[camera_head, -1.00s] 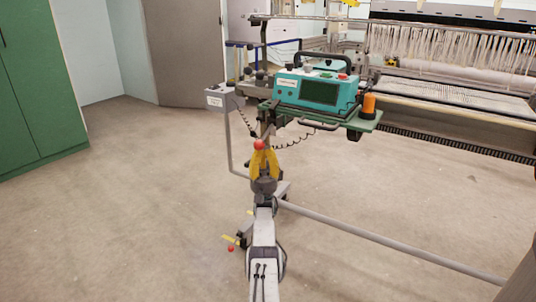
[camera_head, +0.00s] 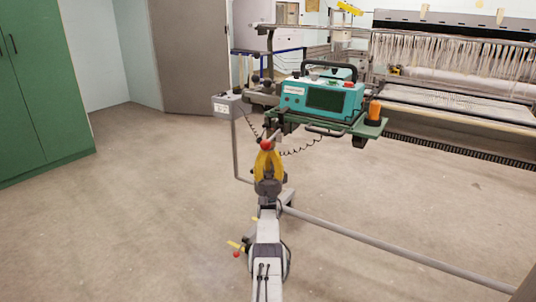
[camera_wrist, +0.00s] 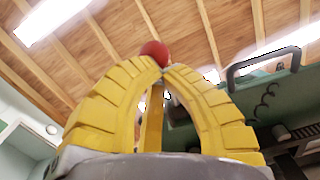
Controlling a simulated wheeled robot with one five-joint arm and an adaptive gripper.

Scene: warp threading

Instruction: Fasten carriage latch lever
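The latch lever shows as a red ball knob (camera_head: 265,145) just below the left end of the carriage, a teal control box (camera_head: 322,97) on a green plate (camera_head: 370,130). My gripper (camera_head: 266,152) has two yellow fingers, their tips drawn together at the knob. In the wrist view the knob (camera_wrist: 154,53) sits at the fingertips (camera_wrist: 162,70), which look closed at its base. A narrow yellow bar (camera_wrist: 152,120) shows between the fingers. The lever's stem and pivot are mostly hidden by the fingers.
A grey post with a small box (camera_head: 228,106) stands left of the carriage. A coiled cable hangs below it. An orange spool (camera_head: 374,110) sits at the plate's right end. A grey rail (camera_head: 390,252) runs low to the right. Floor at left is open, before a green cabinet (camera_head: 40,100).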

